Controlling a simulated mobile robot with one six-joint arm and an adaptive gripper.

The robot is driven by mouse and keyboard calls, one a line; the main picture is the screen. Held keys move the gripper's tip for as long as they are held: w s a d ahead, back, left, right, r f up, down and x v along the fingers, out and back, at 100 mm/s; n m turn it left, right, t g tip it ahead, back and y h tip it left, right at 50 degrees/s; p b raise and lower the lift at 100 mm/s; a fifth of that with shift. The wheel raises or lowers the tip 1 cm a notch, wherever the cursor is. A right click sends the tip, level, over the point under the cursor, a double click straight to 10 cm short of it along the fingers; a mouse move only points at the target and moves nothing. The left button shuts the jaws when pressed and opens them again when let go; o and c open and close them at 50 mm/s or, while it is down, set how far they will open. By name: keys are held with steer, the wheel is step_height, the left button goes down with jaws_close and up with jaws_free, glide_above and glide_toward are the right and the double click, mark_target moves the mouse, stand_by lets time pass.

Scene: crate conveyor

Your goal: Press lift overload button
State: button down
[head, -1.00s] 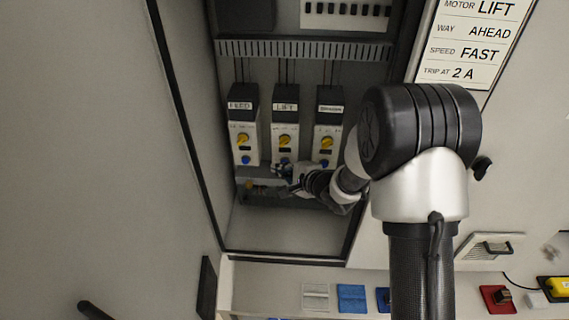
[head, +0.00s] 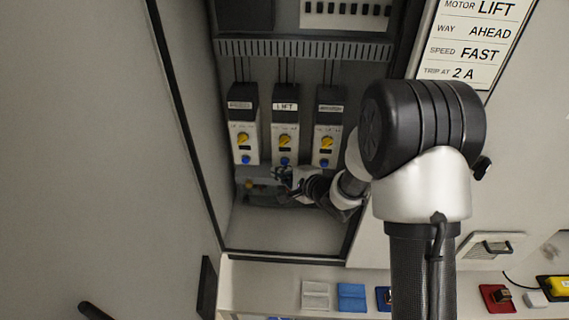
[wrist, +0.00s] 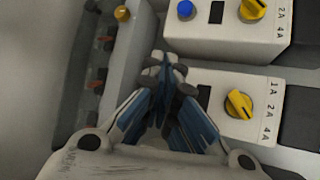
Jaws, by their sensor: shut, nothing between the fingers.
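The middle overload unit (head: 285,122), labelled LIFT, is a white and black box with a yellow knob (head: 285,140). Its blue button (head: 285,161) is at its lower end. My gripper (head: 281,173) is just below that button in the head view. In the wrist view my gripper (wrist: 164,66) is shut and empty, its fingertips at the near end of a unit (wrist: 262,92) with a yellow knob (wrist: 238,105). That unit's blue button is hidden behind the fingers. I cannot tell whether the fingertips touch anything.
Similar units stand left (head: 243,125) and right (head: 329,125) of the LIFT unit. The left one's blue button (wrist: 185,9) shows in the wrist view. A strip with an orange-yellow button (wrist: 122,13) lies beside the fingers. The cabinet frame (head: 185,120) bounds the space at left.

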steer(key=s, duration=0.5)
steer(key=shift+a, duration=0.1)
stand_by(0.7)
steer(key=s+d+r+n+h+b, duration=0.1)
steer(key=s+d+r+n+h, duration=0.3)
steer(key=d, duration=0.3)
steer(key=s+d+r+n+h+b, duration=0.2)
steer(key=d+r+h, duration=0.1)
steer(key=d+r, duration=0.35)
steer(key=s+d+n+g+b, duration=0.1)
steer(key=s+n, duration=0.3)
steer(key=s, duration=0.9)
steer(key=s+d+n+g+h+b, duration=0.1)
steer(key=s+n+g, duration=0.3)
steer(key=s, duration=0.8)
steer(key=shift+s+d+r+g+b, duration=0.3)
steer(key=shift+s+d+r, duration=0.1)
steer(key=shift+d, duration=0.4)
